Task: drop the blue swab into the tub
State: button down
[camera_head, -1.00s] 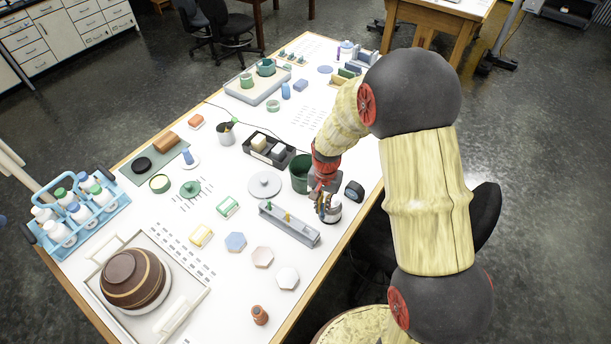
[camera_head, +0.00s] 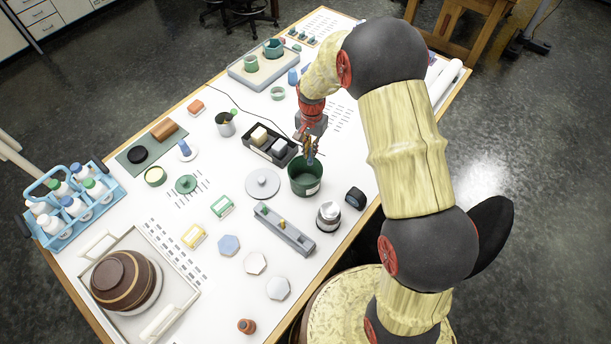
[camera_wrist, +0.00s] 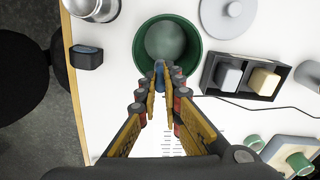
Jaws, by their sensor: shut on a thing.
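The dark green tub (camera_head: 302,187) stands upright on the white table, right of the middle in the head view. It also shows at the top of the wrist view (camera_wrist: 192,46), its mouth open towards the camera. My gripper (camera_head: 310,151) is at the tub's back rim, above its mouth. In the wrist view my gripper (camera_wrist: 161,82) is shut on the blue swab (camera_wrist: 159,69). The swab's blue end shows between the fingertips and overlaps the near rim of the tub. The rest of the swab is hidden by the fingers.
A black two-part tray (camera_head: 270,149) with pale blocks stands close left of the tub. A grey round lid (camera_head: 262,183), a grey rack (camera_head: 285,232), a metal jar (camera_head: 328,215) and a black box (camera_head: 355,198) stand around it. Bare table lies behind the tub.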

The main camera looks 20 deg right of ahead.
aim_at(310, 160)
jog(key=shift+s+f+b, duration=0.15)
jog(key=shift+f+b, duration=0.15)
jog(key=shift+f, duration=0.45)
jog(key=shift+f+b, duration=0.8)
jog(key=shift+f, duration=1.25)
jog(key=c, duration=2)
grip_release()
jog(key=shift+o, duration=0.6)
notch_tip(310, 160, up, 12)
jog(key=shift+r, duration=0.1)
